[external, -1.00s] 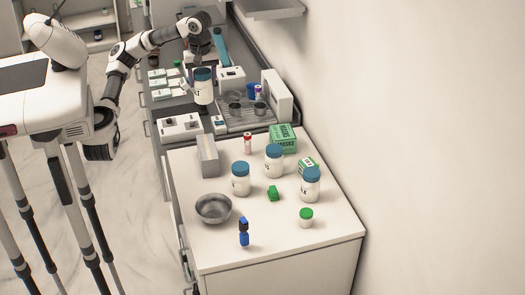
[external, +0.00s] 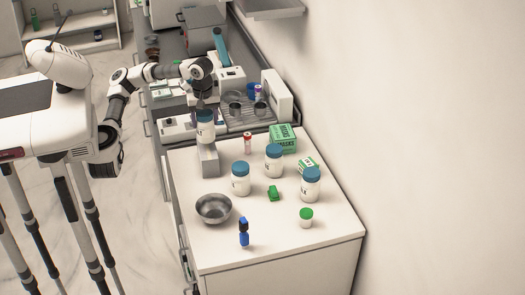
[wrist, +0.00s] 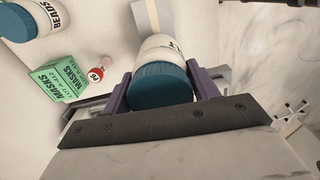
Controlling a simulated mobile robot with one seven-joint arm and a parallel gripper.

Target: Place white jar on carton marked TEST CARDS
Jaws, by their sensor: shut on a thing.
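My gripper (external: 204,106) is shut on a white jar with a blue lid (external: 205,129). In the wrist view the jar (wrist: 158,50) sits between the two purple fingers of my gripper (wrist: 162,88), its lid towards the camera. The jar is upright above the back of a narrow grey-white carton (external: 209,162) at the counter's back left; I cannot tell if they touch. The carton also shows beyond the jar in the wrist view (wrist: 146,14). No words TEST CARDS are legible.
Several similar jars (external: 240,180) stand on the counter, right of the carton. A green MASKS box (wrist: 62,78) and a red-capped tube (wrist: 97,73) are nearby. A metal bowl (external: 213,209) is in front.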

